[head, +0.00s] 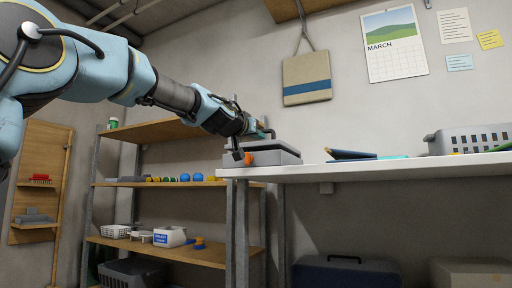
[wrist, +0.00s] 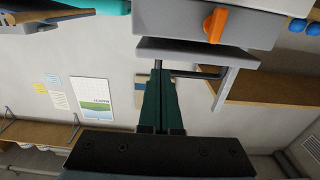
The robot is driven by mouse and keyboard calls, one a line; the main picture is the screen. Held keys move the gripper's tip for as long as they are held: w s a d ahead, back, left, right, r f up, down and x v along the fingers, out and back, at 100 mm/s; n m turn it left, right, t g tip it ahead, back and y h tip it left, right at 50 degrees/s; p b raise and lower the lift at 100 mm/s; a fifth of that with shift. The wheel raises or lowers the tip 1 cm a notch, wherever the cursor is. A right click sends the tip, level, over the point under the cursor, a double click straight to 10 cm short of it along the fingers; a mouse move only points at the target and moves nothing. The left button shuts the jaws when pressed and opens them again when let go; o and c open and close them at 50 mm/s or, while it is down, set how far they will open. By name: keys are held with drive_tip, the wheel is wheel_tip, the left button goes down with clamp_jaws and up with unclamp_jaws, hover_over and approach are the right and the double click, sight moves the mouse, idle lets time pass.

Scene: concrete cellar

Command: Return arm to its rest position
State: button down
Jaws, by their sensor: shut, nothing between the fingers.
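My arm reaches in from the left in the head view, and my gripper (head: 236,153) is at the left end of the white table. In the wrist view my gripper (wrist: 159,75) shows its two green fingers pressed together, with nothing between them. A grey box (head: 275,155) with an orange knob (head: 248,158) sits on the table end, just beside the gripper. The box (wrist: 170,22) and knob (wrist: 215,25) also show in the wrist view, close to the fingertips. A dark bar (wrist: 190,73) passes near the tips; I cannot tell whether they touch it.
The white table (head: 400,168) carries a dark flat item (head: 350,155) and a grey basket (head: 475,138). A wooden shelf unit (head: 160,252) holds small goods behind the arm. A bag (head: 307,77) and calendar (head: 394,46) hang on the wall. Dark and beige boxes stand beneath the table.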

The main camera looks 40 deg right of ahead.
drive_tip(key=shift+s+a+f+b, duration=0.35)
drive_tip(key=shift+a+f+b, duration=0.3)
drive_tip(key=shift+a+b, duration=0.05)
drive_tip(key=w+a+f+n+g+y+p, duration=0.15)
drive_tip(key=w+a+f+y+p, duration=0.35)
drive_tip(key=a+f, duration=0.65)
drive_tip(key=w+a+f+n+y+p, duration=0.35)
drive_tip(key=a+f+y+p, duration=0.2)
drive_tip(key=a+f, duration=0.65)
drive_tip(key=s+a+f+n+g+y+p, duration=0.1)
drive_tip(key=s+a+f+y+p, duration=0.1)
drive_tip(key=a+f, duration=0.35)
drive_tip(key=s+a+f+n+g+y+p, duration=0.1)
drive_tip(key=s+a+f+n+p, duration=0.15)
drive_tip(key=a, duration=0.65)
drive_tip(key=s+a+f+n+g+y+p, duration=0.25)
drive_tip(key=s+a+f+g+p, duration=0.2)
drive_tip(key=s+a, duration=0.85)
wheel_tip(320, 180, up, 37)
drive_tip(key=p, duration=3.7)
drive_tip(key=shift+w+t+p, duration=0.2)
drive_tip(key=shift+t+p, duration=0.1)
drive_tip(key=shift+t, duration=0.1)
